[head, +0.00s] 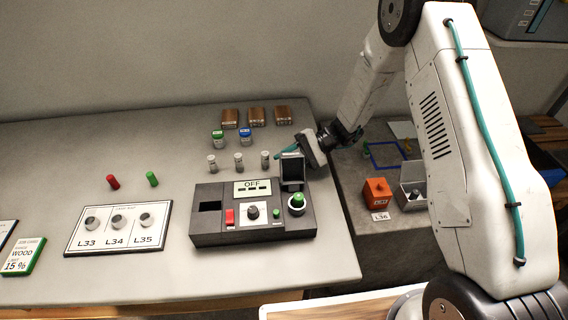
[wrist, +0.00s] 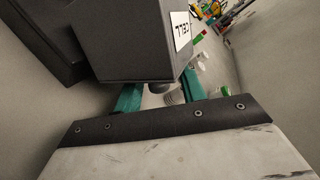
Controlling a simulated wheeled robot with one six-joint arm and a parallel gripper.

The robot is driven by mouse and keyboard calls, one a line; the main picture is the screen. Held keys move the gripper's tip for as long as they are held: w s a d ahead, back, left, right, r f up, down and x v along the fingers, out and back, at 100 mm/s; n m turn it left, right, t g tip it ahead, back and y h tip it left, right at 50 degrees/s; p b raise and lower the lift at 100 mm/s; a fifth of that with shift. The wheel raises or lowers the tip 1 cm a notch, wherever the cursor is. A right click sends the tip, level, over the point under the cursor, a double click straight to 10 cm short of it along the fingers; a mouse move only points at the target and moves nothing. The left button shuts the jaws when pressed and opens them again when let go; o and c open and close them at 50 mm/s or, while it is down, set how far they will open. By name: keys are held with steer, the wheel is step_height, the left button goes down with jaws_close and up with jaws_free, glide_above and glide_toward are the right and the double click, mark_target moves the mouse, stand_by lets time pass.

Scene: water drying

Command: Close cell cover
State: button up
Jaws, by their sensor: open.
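The dark meter box (head: 215,234) stands on the table with its display reading OFF. Its cell cover (head: 292,172) is raised upright at the box's back right corner. A round fitting with a green top (head: 297,201) sits in front of the raised cover. My gripper (head: 285,154) is at the cover's upper back edge. In the wrist view the dark cover, with a CELL label (wrist: 182,30), fills the top middle. My teal fingers (wrist: 158,92) are apart on both sides below it. I cannot tell whether they touch the cover.
Several small vials (head: 238,161) stand behind the meter. Wooden blocks (head: 257,116) lie farther back. A card with L33, L34 and L35 (head: 120,248) lies at left. An orange block (head: 377,190) and an open grey box (head: 412,195) stand on a lower surface at right.

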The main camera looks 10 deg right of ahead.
steer(key=shift+s+a+f, duration=0.15)
steer(key=shift+s+a, duration=0.05)
steer(key=shift+a, duration=0.25)
jaws_close()
